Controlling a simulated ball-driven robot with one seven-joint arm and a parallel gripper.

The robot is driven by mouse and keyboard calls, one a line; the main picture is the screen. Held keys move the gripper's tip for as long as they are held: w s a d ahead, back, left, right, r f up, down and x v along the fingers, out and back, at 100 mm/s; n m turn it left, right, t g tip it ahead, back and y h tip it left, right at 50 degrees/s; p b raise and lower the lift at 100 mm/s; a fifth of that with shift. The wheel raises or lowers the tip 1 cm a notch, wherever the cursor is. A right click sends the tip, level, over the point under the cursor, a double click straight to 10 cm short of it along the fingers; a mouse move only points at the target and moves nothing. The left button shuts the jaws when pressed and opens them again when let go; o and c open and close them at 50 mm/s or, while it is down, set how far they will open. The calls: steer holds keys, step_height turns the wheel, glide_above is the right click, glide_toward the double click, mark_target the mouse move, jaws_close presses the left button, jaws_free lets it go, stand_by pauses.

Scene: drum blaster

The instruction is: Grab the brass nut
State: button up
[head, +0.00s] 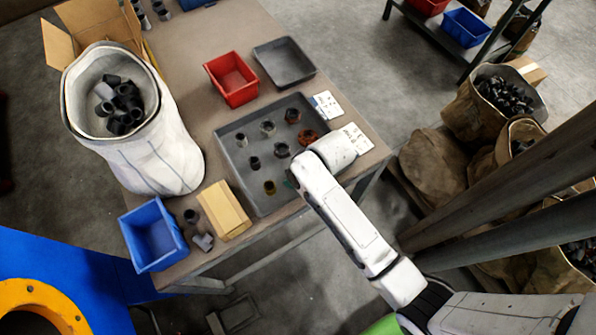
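A rusty orange ring-shaped part (307,137) lies farther right in the same tray, close to the end of my arm. My gripper (333,152) is over the tray's right edge, to the right of the brass-coloured fitting and apart from it in the picture. Its fingers are hidden by my arm, so I cannot see whether they are open or hold anything.
Several dark and grey fittings (254,163) share the tray. A red bin (232,79) and an empty grey tray (284,62) lie behind. A white sack (150,150), cardboard box (224,209) and blue bin (153,234) stand left and near. White cards (327,105) lie at right.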

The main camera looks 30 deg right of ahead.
steer(key=c, duration=1.3)
steer(key=shift+r, duration=0.1)
